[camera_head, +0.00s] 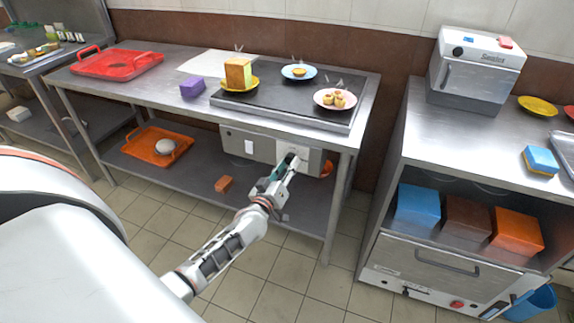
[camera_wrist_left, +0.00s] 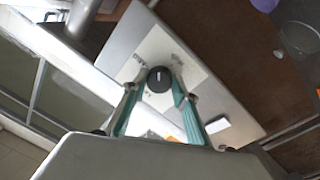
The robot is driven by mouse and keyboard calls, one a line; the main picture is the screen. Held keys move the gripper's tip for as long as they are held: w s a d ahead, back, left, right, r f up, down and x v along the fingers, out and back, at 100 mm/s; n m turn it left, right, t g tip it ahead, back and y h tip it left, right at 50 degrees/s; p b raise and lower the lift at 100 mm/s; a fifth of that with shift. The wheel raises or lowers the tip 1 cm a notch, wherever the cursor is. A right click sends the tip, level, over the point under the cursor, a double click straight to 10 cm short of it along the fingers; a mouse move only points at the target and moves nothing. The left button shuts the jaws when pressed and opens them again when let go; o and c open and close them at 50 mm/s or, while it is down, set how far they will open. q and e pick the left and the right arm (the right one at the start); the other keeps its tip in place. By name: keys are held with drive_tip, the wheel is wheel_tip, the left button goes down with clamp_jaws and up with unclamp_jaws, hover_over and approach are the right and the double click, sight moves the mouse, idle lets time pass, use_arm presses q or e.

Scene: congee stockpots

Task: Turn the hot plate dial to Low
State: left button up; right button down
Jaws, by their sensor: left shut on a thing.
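The hot plate's control box (camera_head: 235,142) hangs under the steel table's front edge. In the left wrist view its round black dial (camera_wrist_left: 159,77) sits on a white label plate (camera_wrist_left: 157,47), with a short white mark on its face. The label's print is too small to read. My left gripper (camera_head: 288,164) reaches the front of the box. In the left wrist view its two teal-sided fingers (camera_wrist_left: 156,88) are closed on the dial, one on each side. In the head view the dial is hidden by the gripper. The right gripper is not in view.
The dark hot plate top (camera_head: 262,104) carries plates of food. A red tray (camera_head: 118,63) and a purple block (camera_head: 192,86) are on the table. An orange tray (camera_head: 135,155) lies on the lower shelf. A second counter (camera_head: 415,125) stands right, across a clear floor gap.

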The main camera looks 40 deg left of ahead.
use_arm(q)
drive_tip(key=n, duration=0.7)
drive_tip(key=shift+d+n+y, duration=0.1)
drive_tip(key=shift+n+y, duration=0.2)
drive_tip(key=shift+n, duration=0.1)
drive_tip(key=n, duration=0.4)
drive_tip(key=shift+r, duration=0.1)
drive_tip(key=n, duration=0.3)
drive_tip(key=shift+n+y, duration=0.3)
drive_tip(key=shift+n, duration=0.1)
drive_tip(key=n, duration=0.3)
drive_tip(key=shift+n, duration=0.4)
drive_tip(key=n, duration=0.4)
drive_tip(key=shift+r+n+g+y, duration=0.1)
drive_tip(key=shift+n+g+y, duration=0.2)
drive_tip(key=shift+n, duration=0.1)
drive_tip(key=n, duration=0.3)
drive_tip(key=shift+b, duration=0.3)
drive_tip(key=shift+r+n, duration=0.1)
drive_tip(key=shift+n, duration=0.8)
